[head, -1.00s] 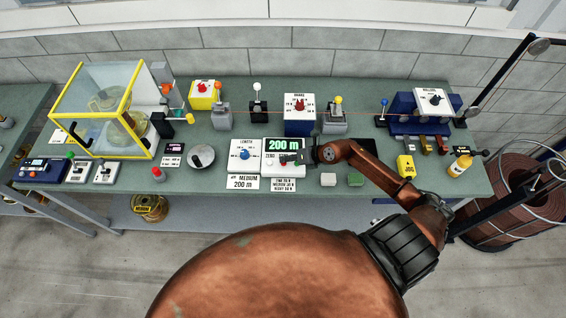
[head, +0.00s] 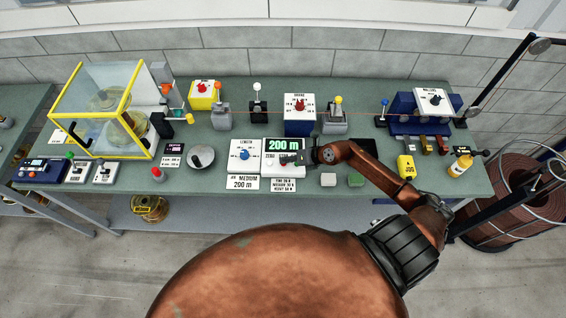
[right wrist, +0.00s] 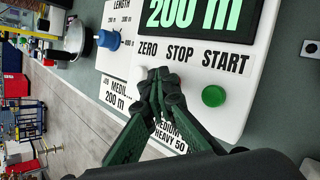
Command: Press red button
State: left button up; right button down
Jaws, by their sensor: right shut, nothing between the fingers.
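The control panel (head: 278,172) has a green "200 m" display above the labels ZERO, STOP and START. My right gripper (head: 286,159) is over its button row. In the right wrist view its closed fingertips (right wrist: 166,84) are just below the word STOP, hiding any button there. I cannot tell whether they touch the panel. The green button (right wrist: 214,96) under START is to their right. A white button (head: 268,161) shows under ZERO in the head view. A red button (head: 203,87) tops a yellow box at the back. My left gripper is out of view.
Left of the display is a LENGTH dial with a blue knob (head: 245,155). A red-topped post (head: 158,174) stands near the front edge. A white box with a red knob (head: 300,105) and several levers stand behind.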

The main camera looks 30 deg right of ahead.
jog(key=shift+r+p, duration=0.85)
jog(key=shift+r, duration=0.15)
notch_tip(320, 180, up, 5)
jog(key=p, duration=0.4)
jog(key=shift+p, duration=0.4)
